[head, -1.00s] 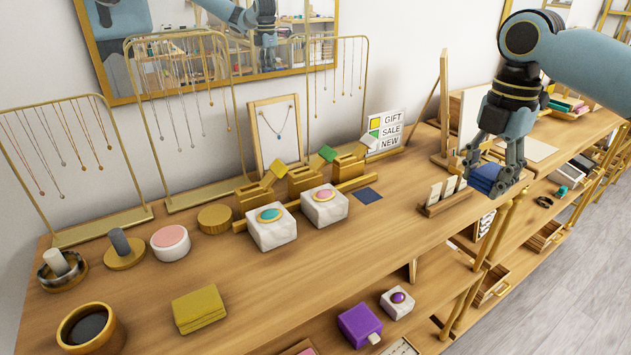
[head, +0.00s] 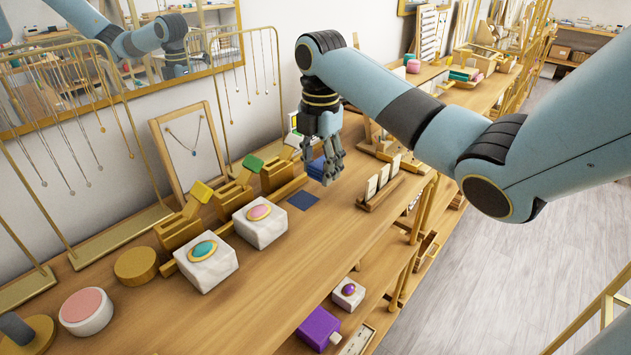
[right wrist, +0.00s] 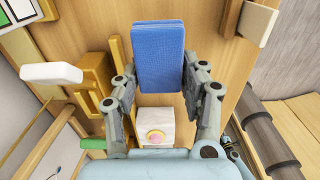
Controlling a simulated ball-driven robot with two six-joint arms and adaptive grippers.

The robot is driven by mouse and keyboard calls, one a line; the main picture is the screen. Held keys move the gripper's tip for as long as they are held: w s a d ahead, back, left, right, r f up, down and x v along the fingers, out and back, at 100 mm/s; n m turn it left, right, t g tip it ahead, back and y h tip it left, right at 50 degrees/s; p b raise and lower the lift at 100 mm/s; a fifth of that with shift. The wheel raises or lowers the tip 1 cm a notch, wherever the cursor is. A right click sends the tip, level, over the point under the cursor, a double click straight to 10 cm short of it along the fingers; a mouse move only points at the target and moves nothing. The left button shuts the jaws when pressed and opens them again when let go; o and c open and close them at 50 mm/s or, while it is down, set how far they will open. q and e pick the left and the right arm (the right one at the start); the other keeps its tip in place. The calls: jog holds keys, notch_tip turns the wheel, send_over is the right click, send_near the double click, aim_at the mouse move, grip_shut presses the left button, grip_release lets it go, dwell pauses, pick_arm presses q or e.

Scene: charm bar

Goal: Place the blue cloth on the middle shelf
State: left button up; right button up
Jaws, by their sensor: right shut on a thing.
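The blue cloth (head: 316,166) is a folded block in my right gripper (head: 329,172), just above the wooden counter top (head: 270,262). In the right wrist view the cloth (right wrist: 158,58) sits between the two fingers of the right gripper (right wrist: 162,82). A flat dark blue square (head: 303,200) lies on the counter just in front of the gripper. A lower shelf (head: 372,289) shows below the counter's front edge; I cannot tell which level counts as the middle one. My left gripper is not in view.
White blocks with a pink stone (head: 262,232) and a turquoise stone (head: 213,272) stand left of the gripper. A card holder (head: 381,190) stands at its right. A purple box (head: 318,327) and a small white block (head: 348,297) occupy the lower shelf.

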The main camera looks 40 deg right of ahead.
aim_at(318, 195)
jog(key=shift+w+a+f, duration=0.1)
jog(key=shift+a+f, duration=0.05)
jog(key=shift+f, duration=0.5)
notch_tip(318, 195, down, 2)
jog(key=shift+f+p, duration=0.25)
jog(key=shift+p, duration=0.05)
jog(key=shift+f, duration=0.4)
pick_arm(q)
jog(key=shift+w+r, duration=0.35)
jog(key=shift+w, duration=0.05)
pick_arm(e)
jog(key=o, duration=0.9)
jog(key=shift+c, duration=0.2)
